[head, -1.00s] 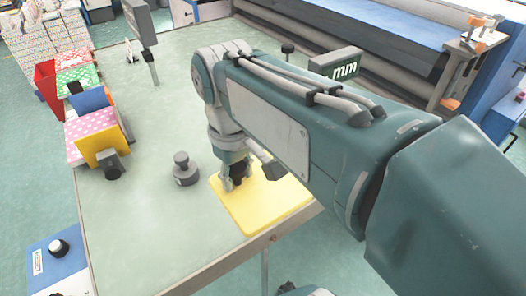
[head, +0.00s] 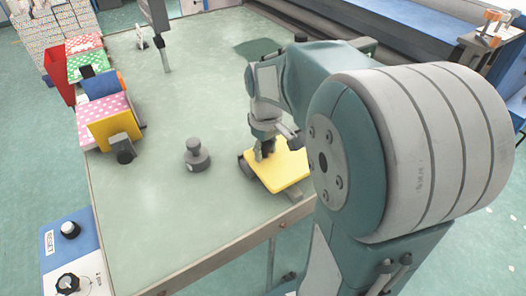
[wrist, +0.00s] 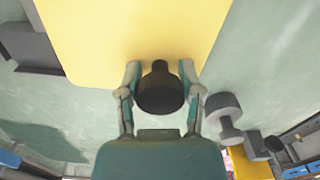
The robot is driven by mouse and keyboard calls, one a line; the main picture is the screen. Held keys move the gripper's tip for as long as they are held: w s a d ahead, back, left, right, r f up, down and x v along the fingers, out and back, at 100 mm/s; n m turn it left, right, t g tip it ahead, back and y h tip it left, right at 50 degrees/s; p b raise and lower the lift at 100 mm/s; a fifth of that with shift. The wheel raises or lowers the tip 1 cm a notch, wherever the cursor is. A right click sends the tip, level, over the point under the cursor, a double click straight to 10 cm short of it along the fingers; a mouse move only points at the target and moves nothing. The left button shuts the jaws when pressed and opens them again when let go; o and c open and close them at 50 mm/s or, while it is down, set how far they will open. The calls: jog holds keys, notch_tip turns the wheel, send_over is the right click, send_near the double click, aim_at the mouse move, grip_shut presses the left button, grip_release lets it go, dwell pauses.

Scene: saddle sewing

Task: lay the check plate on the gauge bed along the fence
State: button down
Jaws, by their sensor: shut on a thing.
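The check plate is a flat yellow plate (head: 283,172) with rounded corners, near the table's front edge in the head view. Its black knob (wrist: 160,90) stands between my fingers in the wrist view. My gripper (head: 264,150) is shut on this knob and points down over the plate. In the wrist view the plate (wrist: 135,35) stretches away from the fingers.
A grey knobbed weight (head: 197,157) stands left of the plate; it also shows in the wrist view (wrist: 225,115). Bright boxes and binders (head: 103,110) line the left table edge. A post with a panel (head: 160,35) stands at the back.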

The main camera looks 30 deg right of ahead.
jog(key=shift+f, duration=0.65)
jog(key=shift+d+f, duration=0.25)
jog(key=shift+d, duration=0.15)
jog(key=shift+c, duration=1.3)
grip_release()
jog(key=shift+a, duration=0.25)
